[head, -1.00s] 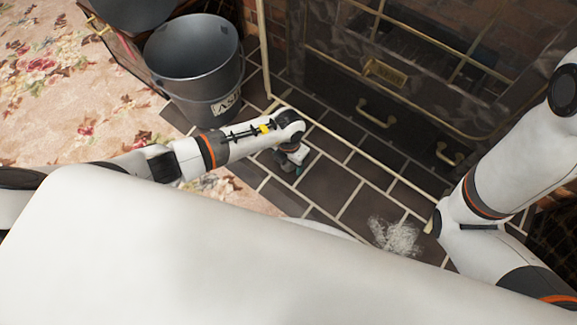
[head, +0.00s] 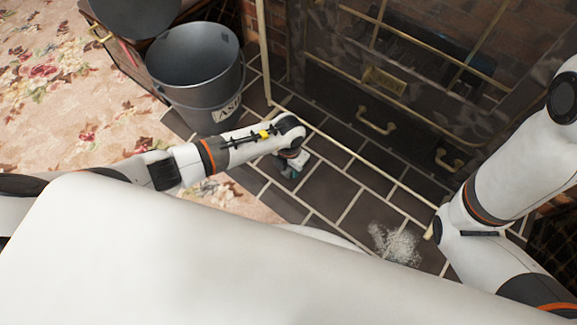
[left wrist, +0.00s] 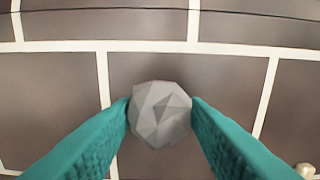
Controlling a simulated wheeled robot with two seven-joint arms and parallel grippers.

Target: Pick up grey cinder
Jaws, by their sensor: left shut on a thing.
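The grey cinder (left wrist: 160,113) is a small faceted lump in the middle of the left wrist view. My left gripper (left wrist: 160,110) has its two teal fingers shut on it, one on each side. In the head view my left gripper (head: 291,167) points down over the dark hearth tiles, and my own wrist hides most of it. I cannot tell there how high the cinder is above the tiles. My right arm stands at the right, and its gripper is not in view.
A grey ash bucket (head: 196,75) stands open at the upper left, on the hearth edge near the floral carpet (head: 50,70). The fireplace front with brass handles (head: 376,121) is ahead. A patch of pale ash (head: 394,244) lies on the tiles to the right.

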